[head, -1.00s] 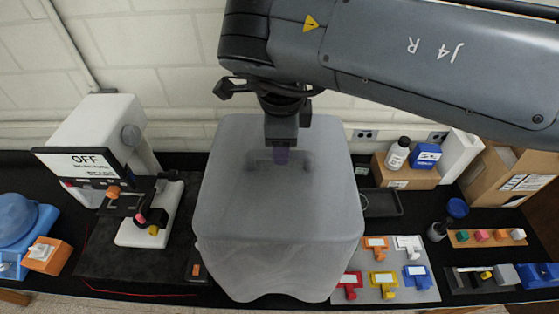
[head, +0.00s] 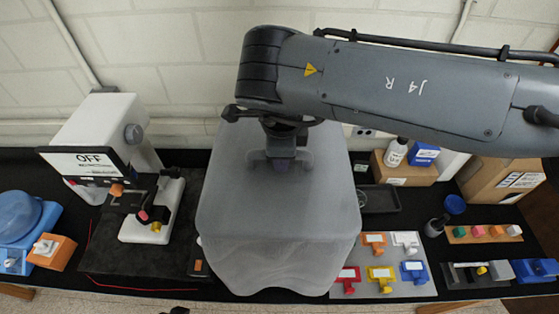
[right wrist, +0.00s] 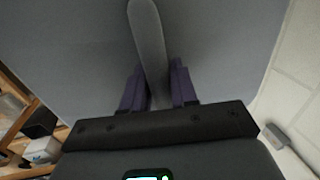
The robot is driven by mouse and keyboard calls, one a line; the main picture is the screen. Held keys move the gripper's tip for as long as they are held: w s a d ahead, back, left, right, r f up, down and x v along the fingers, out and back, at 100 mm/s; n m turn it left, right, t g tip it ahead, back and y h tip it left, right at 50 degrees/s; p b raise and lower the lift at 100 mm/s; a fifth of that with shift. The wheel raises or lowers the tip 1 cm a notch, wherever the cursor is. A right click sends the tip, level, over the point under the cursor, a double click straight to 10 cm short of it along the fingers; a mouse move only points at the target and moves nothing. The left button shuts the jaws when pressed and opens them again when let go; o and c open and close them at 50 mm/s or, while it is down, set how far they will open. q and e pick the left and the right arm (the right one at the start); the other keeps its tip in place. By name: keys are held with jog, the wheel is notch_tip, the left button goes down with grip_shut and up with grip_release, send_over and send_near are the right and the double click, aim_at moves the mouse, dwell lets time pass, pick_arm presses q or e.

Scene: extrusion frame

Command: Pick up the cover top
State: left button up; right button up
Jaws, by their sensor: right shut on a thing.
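The cover top is a large grey, boxy, slightly see-through hood (head: 280,215) standing in the middle of the black bench, with a raised bar handle on its top. My right gripper (head: 281,165) reaches down from above onto that handle. In the right wrist view the two purple fingers (right wrist: 157,88) lie on either side of the grey handle (right wrist: 148,35) and are shut on it. The hood looks upright; whether its lower edge touches the bench is not clear. My left gripper is not in view.
The white wall is behind.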

grip_shut()
jog(key=shift+r, duration=0.15)
jog(key=shift+r+b, duration=0.35)
jog(key=shift+r, duration=0.1)
notch_tip(320, 180, up, 2)
jog(key=shift+r+b, duration=0.2)
jog(key=shift+b, duration=0.25)
jog(key=s+d+r+b, duration=0.2)
jog(key=d+r, duration=0.5)
jog(key=d, duration=0.4)
jog(key=shift+s+d+r+b, duration=0.15)
jog(key=shift+s+r+b, duration=0.1)
jog(key=shift+s+b, duration=0.15)
jog(key=shift+o, duration=2.1)
grip_release()
grip_shut()
